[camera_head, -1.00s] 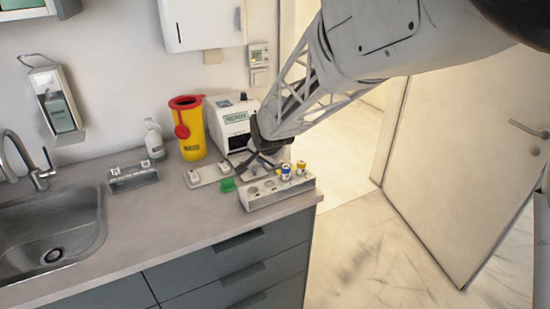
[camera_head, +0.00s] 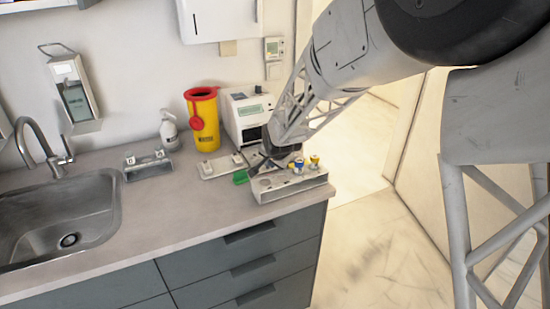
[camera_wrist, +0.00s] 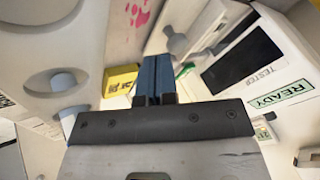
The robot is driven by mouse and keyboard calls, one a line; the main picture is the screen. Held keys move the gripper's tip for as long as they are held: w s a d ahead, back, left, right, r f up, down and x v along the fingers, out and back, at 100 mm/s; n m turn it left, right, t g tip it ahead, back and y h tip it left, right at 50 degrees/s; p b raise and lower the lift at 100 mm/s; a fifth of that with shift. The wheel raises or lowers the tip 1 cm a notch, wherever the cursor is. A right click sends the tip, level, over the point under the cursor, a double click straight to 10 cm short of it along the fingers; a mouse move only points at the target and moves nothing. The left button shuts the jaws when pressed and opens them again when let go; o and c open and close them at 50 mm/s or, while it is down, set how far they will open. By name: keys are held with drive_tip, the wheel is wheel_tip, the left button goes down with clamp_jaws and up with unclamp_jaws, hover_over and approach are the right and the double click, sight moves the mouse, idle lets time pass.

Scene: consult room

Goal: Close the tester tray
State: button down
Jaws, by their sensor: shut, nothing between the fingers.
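The tester (camera_head: 246,112) is a white box on the counter against the back wall, with a dark opening low on its front. In the wrist view the tester (camera_wrist: 262,62) fills the right side, with a dark panel and a READY label. My gripper (camera_head: 262,163) is low in front of the tester, just behind the vial rack. In the wrist view its blue-grey fingers (camera_wrist: 153,78) are together and empty. The tester tray is not clearly visible in the head view; my gripper and wrist cover the area in front of the tester. I cannot tell whether the fingers touch it.
The white rack (camera_head: 288,187) holds a blue-capped vial (camera_head: 297,167) and a yellow-capped vial (camera_head: 315,162) at the counter's right end. A green piece (camera_head: 240,178) lies beside it. A yellow sharps bin (camera_head: 204,122), a plate with knobs (camera_head: 220,167) and a sink (camera_head: 60,225) are left.

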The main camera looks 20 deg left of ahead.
drive_tip(key=shift+x, duration=0.85)
drive_tip(key=shift+w, duration=0.1)
drive_tip(key=w+a, duration=0.7)
drive_tip(key=shift+w+a+r, duration=0.1)
drive_tip(key=shift+w+a, duration=0.15)
drive_tip(key=shift+a, duration=0.05)
drive_tip(key=shift+r, duration=0.1)
drive_tip(key=shift+s+r, duration=0.2)
drive_tip(key=shift+r, duration=0.2)
drive_tip(key=v, duration=0.9)
drive_tip(key=shift+d+f, duration=0.15)
drive_tip(key=shift+d, duration=0.05)
